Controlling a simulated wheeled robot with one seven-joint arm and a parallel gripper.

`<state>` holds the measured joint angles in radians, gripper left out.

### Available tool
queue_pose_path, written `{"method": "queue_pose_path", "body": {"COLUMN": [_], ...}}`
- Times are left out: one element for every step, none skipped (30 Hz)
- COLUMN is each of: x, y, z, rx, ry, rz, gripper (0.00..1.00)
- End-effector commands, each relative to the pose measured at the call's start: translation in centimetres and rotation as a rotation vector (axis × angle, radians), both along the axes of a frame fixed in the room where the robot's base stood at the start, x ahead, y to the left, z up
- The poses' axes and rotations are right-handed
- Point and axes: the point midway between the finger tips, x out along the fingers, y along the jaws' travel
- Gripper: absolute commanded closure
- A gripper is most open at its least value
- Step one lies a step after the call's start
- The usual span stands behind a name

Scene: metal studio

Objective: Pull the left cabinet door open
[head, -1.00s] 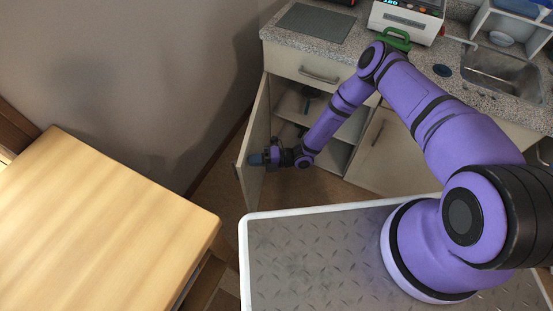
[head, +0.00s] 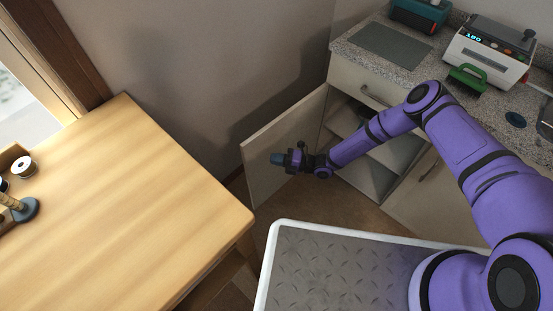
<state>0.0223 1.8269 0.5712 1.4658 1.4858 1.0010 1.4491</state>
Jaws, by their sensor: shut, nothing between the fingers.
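The left cabinet door (head: 262,177) stands wide open, swung out to the left from the cabinet below the counter. Its inner face shows, and the shelves (head: 377,160) inside the cabinet are visible. My gripper (head: 279,159) is at the inner face of the door, pointing left; I cannot tell whether its tip touches the panel. It is shut and holds nothing. The door's handle is hidden. The right cabinet door (head: 418,190) is closed, partly behind my arm.
A drawer (head: 365,84) above is closed. The granite counter (head: 400,78) holds a white device (head: 488,52), a green brush (head: 467,78) and a teal box (head: 420,14). A wooden table (head: 120,200) stands at the left, with a narrow floor gap between it and the open door.

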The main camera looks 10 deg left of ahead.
Motion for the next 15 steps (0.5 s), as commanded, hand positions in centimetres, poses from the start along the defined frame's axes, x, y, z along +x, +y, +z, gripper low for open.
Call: {"method": "queue_pose_path", "body": {"x": [-0.1,-0.1,-0.2,-0.3,-0.5,-0.8,-1.0,-1.2,-1.5,-1.9,-2.2,-2.8,-3.1,-3.5,-3.9], "y": [-0.2,-0.3,-0.5,-0.8,-1.0,-1.4,-1.8,-2.1,-2.7,-3.2,-3.8,-4.5,-5.0,-5.5,-6.2], "z": [0.0,0.0,0.0,0.0,0.0,0.0,0.0,0.0,0.0,0.0,0.0,0.0,0.0,0.0,0.0], "rx": [0.000,0.000,0.000,0.000,0.000,0.000,0.000,0.000,0.000,0.000,-0.001,0.000,0.000,0.000,0.000], "ry": [0.000,0.000,0.000,0.000,0.000,0.001,0.002,0.002,0.003,0.003,0.003,0.004,0.003,0.003,0.004], "rz": [0.000,0.000,0.000,0.000,0.001,0.002,0.003,0.003,0.004,0.005,0.004,0.004,0.005,0.004,0.004], "gripper": [1.00,1.00,1.00,1.00,1.00,1.00,1.00,1.00,1.00,1.00,1.00,1.00,1.00,1.00,1.00]}}
